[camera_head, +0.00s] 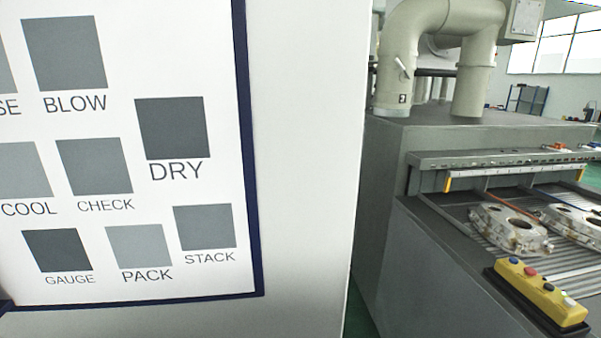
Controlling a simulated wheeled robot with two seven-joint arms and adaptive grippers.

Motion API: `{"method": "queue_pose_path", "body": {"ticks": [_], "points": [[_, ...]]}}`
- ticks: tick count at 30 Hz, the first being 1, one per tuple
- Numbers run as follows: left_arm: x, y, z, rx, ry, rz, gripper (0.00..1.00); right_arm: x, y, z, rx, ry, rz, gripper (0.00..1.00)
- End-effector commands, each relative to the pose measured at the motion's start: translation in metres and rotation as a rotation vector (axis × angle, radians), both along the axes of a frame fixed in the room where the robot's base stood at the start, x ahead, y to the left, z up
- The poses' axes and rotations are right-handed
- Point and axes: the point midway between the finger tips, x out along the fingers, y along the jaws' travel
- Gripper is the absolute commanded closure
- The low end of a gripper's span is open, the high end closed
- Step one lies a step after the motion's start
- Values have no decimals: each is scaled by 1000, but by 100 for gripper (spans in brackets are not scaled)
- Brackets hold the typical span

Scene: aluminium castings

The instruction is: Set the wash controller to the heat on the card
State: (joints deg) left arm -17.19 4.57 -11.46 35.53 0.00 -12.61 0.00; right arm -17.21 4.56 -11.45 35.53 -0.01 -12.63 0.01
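A white card or board (190,60) with a dark blue frame fills the left of the head view, cut off at its left edge. It bears grey squares labelled BLOW, DRY, COOL, CHECK, GAUGE, PACK and STACK; one more label at the left is cut to "SE". No heat value can be read on the part in view. A yellow control box (537,291) with several buttons sits on the grey machine's front edge at the lower right; I cannot tell whether it is the wash controller. Neither of my grippers shows.
A pale wall or panel (308,150) carries the board and stands close in front. Right of it is a large grey machine (400,150) with thick ducts (473,75). Metal castings (510,229) lie on its slatted bed. A strip of green floor shows between.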

Motion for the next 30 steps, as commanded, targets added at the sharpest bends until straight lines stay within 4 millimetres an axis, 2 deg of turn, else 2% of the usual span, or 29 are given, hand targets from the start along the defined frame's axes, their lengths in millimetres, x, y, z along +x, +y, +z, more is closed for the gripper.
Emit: {"method": "queue_pose_path", "body": {"ticks": [1,10,30], "points": [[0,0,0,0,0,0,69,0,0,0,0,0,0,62],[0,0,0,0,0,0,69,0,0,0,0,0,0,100],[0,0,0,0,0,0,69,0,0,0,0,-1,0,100]]}}
